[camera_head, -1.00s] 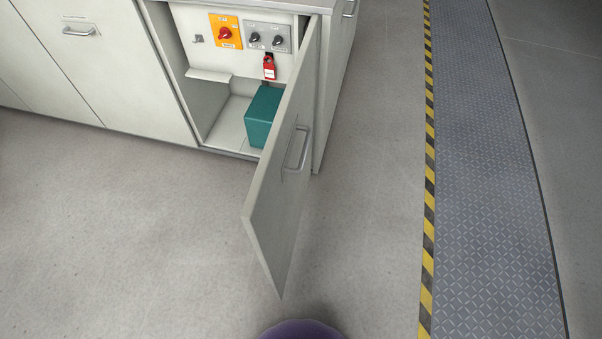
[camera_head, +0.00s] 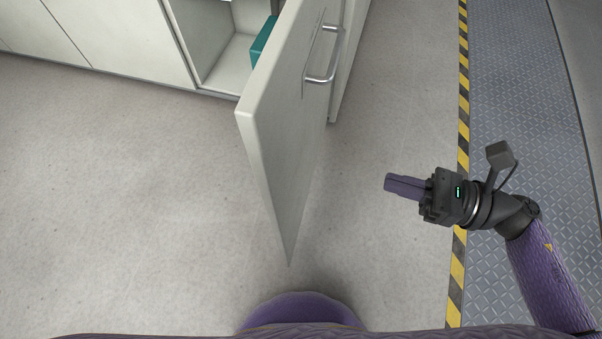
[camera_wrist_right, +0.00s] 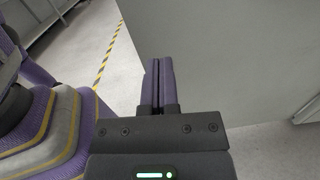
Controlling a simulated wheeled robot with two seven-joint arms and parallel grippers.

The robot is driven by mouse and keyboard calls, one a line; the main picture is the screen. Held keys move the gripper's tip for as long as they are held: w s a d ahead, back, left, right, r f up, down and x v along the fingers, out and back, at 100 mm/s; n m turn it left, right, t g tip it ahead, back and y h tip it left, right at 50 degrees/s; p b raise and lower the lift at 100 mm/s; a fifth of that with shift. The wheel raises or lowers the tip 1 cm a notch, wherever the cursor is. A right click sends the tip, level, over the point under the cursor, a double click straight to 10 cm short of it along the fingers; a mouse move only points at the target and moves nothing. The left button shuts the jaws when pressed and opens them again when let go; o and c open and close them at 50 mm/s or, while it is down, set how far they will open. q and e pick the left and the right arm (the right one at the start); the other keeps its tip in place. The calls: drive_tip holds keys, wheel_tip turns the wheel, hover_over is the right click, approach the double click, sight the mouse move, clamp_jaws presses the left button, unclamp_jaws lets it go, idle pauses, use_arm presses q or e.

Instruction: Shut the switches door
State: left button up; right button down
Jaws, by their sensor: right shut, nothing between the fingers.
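The switches door (camera_head: 275,130) is a light grey panel that stands wide open, swung out from the cabinet toward me. Its metal bar handle (camera_head: 322,60) is on the face turned to the right. My right gripper (camera_head: 388,184) is shut and empty, to the right of the door and apart from it in the head view. In the right wrist view its purple fingers (camera_wrist_right: 159,62) are together, with a large grey panel (camera_wrist_right: 215,50) beyond them, likely the door. The switches are out of the head view. My left gripper is not in view.
The open cabinet compartment (camera_head: 222,65) holds a teal box (camera_head: 262,42). Closed cabinet fronts (camera_head: 120,45) run to the left. A yellow-black striped line (camera_head: 463,100) borders a metal floor strip (camera_head: 515,90) on the right. The floor (camera_head: 120,200) in front is clear.

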sight(283, 162)
drive_tip(key=shift+n+g, duration=0.5)
drive_tip(key=shift+n, duration=0.3)
drive_tip(key=x, duration=0.4)
drive_tip(key=b+x, duration=0.1)
drive_tip(key=x, duration=0.8)
drive_tip(key=shift+s+a+r+b, duration=0.1)
drive_tip(key=shift+s+r+b, duration=0.15)
drive_tip(key=shift+b, duration=0.15)
drive_tip(key=shift+w+a, duration=0.1)
drive_tip(key=shift+a, duration=0.4)
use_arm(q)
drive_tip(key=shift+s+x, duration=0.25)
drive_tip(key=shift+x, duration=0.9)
use_arm(e)
drive_tip(key=shift+a, duration=0.15)
